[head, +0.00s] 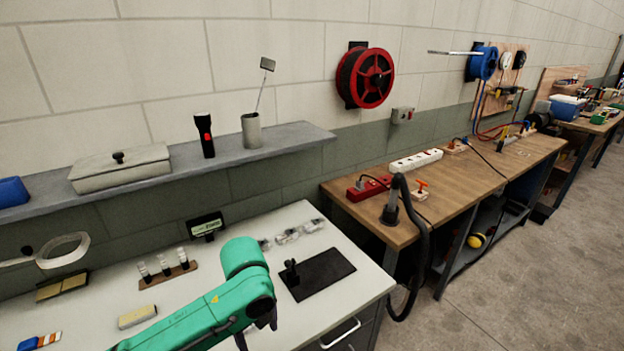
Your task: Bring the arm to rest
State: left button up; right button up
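One green arm of mine comes in from the lower left over the white-topped bench (320,225). It bends at a rounded green joint, and dark parts show below it near the bench's front edge. The dark prongs at its end (256,332) look like my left gripper. They are partly hidden by the arm, so I cannot tell whether they are open or shut, and I see nothing held. My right gripper is not in view.
A black mat (318,273) with a small dark fitting lies right of the arm. A vial rack (168,275) and a tan block (137,316) lie left. A grey shelf (270,145) runs behind. A wooden bench (440,205) with a black hose (429,250) stands right.

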pick_arm(q)
jog(key=s+d+f+n+t+h, duration=0.1)
jog(key=s+d+f+n+h, duration=0.2)
jog(key=n, duration=0.4)
jog(key=s+a+f+n+t+y, duration=0.1)
jog(key=s+a+f+n+y, duration=0.1)
jog(key=s+a+n, duration=0.5)
jog(key=s+a+f+n+t+y, duration=0.1)
jog(key=s+a+f+n, duration=0.2)
jog(key=a+n, duration=0.65)
notch_tip(320, 180, down, 22)
jog(key=s+d+b, duration=0.1)
jog(key=d, duration=0.1)
jog(key=s+a+f+g, duration=0.1)
jog(key=s+f, duration=0.7)
jog(key=s+a+f+g+b, duration=0.1)
jog(key=s+a+f, duration=0.1)
jog(key=s+f, duration=0.7)
jog(key=shift+s+a+n+b, duration=0.25)
jog(key=shift+n+b, duration=0.05)
jog(key=shift+n, duration=0.05)
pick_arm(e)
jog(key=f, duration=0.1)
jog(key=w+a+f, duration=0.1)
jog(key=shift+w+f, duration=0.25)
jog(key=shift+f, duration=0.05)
